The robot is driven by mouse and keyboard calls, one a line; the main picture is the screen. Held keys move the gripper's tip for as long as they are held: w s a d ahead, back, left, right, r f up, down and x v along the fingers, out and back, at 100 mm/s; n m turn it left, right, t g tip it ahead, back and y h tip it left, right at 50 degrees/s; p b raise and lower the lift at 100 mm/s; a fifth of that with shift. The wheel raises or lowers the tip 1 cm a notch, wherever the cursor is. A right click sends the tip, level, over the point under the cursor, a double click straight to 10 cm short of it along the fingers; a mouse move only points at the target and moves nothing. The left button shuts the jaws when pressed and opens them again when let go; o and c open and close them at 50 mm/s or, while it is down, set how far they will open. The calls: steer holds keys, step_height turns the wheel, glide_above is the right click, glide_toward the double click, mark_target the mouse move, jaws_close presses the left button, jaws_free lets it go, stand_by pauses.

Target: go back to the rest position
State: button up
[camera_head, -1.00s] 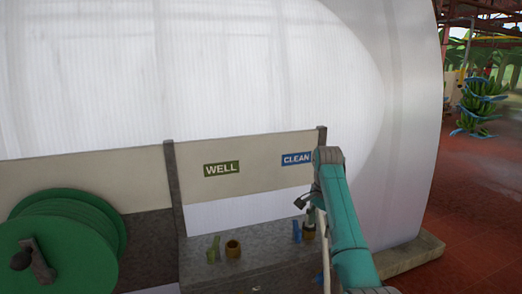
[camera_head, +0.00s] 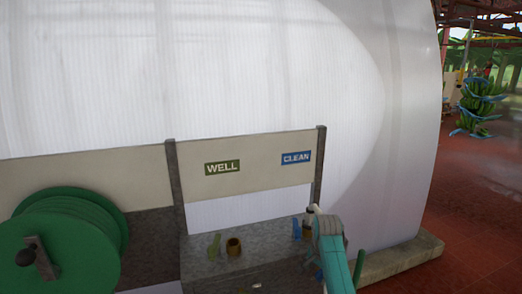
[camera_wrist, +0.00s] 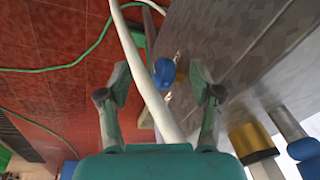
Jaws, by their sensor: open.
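My gripper (camera_wrist: 160,92) shows in the wrist view with its two grey fingers spread apart. It is open, with nothing clamped in it. A pale hose (camera_wrist: 146,75) runs through the picture between the fingers; I cannot tell how near it is. In the head view, my teal arm stands low at the right of the bench, and my gripper cannot be made out there. The blue CLEAN sign (camera_head: 297,158) and the green WELL sign (camera_head: 222,168) are on the back panel. A blue handle (camera_head: 297,229) and a brass fitting (camera_head: 234,247) are below.
A green hose reel (camera_head: 75,235) stands at the left. The grey bench (camera_head: 265,258) is in front of the panel. In the wrist view, a green hose (camera_wrist: 60,68) lies on the red floor, and a brass fitting (camera_wrist: 252,140) is at the lower right. Bananas (camera_head: 480,103) hang far right.

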steer(key=s+f+n+t, duration=0.1)
steer(key=s+f+t, duration=0.1)
steer(key=s+f, duration=0.65)
steer(key=s+f+n+t, duration=0.1)
steer(key=s+f, duration=0.4)
steer(key=f, duration=0.6)
steer(key=s+f+n+t, duration=0.1)
steer(key=s+f+t, duration=0.1)
steer(key=s, duration=0.8)
steer(key=s+f+n+t, duration=0.1)
steer(key=s+f+n, duration=0.15)
steer(key=s, duration=0.65)
steer(key=s+r+n+t, duration=0.15)
steer(key=s+r, duration=0.25)
steer(key=s, duration=0.6)
steer(key=s+r+t, duration=0.2)
steer(key=s+r, duration=0.2)
steer(key=s, duration=0.5)
steer(key=s+r+n+t, duration=0.1)
steer(key=s+r, duration=0.5)
steer(key=r, duration=0.4)
steer(key=s+r+n+t, duration=0.1)
steer(key=s+r+t, duration=0.1)
steer(key=s+r, duration=0.5)
step_height(320, 180, up, 4)
steer(key=shift+f+n, duration=0.2)
steer(key=shift+n, duration=0.2)
